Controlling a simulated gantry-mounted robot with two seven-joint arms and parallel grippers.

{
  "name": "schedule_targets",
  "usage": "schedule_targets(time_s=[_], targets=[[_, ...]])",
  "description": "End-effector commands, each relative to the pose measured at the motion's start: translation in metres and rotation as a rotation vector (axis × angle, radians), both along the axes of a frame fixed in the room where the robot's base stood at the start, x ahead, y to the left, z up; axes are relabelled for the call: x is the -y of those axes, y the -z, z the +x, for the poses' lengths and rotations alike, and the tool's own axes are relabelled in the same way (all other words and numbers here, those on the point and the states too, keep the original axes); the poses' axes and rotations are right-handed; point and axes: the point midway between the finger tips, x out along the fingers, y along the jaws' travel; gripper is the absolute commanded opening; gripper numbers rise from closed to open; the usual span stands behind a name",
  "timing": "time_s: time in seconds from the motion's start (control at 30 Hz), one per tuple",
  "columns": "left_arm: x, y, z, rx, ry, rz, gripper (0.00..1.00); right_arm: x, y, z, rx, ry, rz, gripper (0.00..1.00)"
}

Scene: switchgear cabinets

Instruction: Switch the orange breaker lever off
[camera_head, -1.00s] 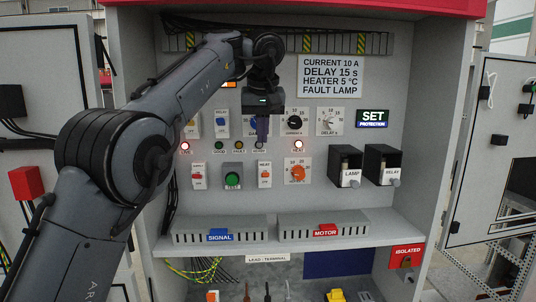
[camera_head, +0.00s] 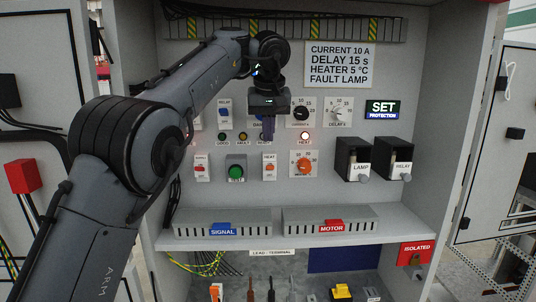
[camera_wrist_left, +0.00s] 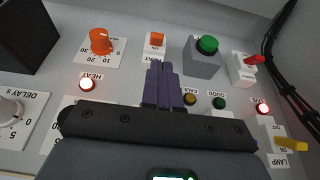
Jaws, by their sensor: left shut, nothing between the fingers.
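The orange breaker lever (camera_head: 269,168) sits on a small white breaker marked HEAT in the lower row of the panel. In the left wrist view, where the panel appears upside down, the orange lever (camera_wrist_left: 157,39) lies just beyond my fingertips. My left gripper (camera_head: 267,137) is shut and empty, pointing at the panel just above the HEAT breaker. Its closed fingers also show in the left wrist view (camera_wrist_left: 163,72) and cover part of the breaker's lower picture side. I cannot tell whether they touch it. My right gripper is not in view.
A green button (camera_head: 236,171) on a grey box and a breaker with a red lever (camera_head: 201,168) are to the left. An orange dial (camera_head: 304,166) is close on the right. A lit red HEAT lamp (camera_head: 305,136) is above it. A shelf (camera_head: 385,228) juts out below.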

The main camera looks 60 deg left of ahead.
Motion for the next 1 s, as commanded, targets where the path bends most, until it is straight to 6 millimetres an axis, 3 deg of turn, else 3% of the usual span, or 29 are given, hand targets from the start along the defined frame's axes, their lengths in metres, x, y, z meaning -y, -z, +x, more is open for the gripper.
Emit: schedule_targets(time_s=[0.3, 0.5, 1.0], targets=[[-0.014, 0.046, 0.008, -0.004, -0.001, 0.001, 0.00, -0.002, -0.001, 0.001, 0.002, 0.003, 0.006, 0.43], [-0.020, 0.063, 0.011, -0.002, 0.000, 0.000, 0.00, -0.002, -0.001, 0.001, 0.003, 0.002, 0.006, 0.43], [-0.022, 0.068, 0.012, 0.000, 0.000, 0.001, 0.00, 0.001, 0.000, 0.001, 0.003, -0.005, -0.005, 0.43]])
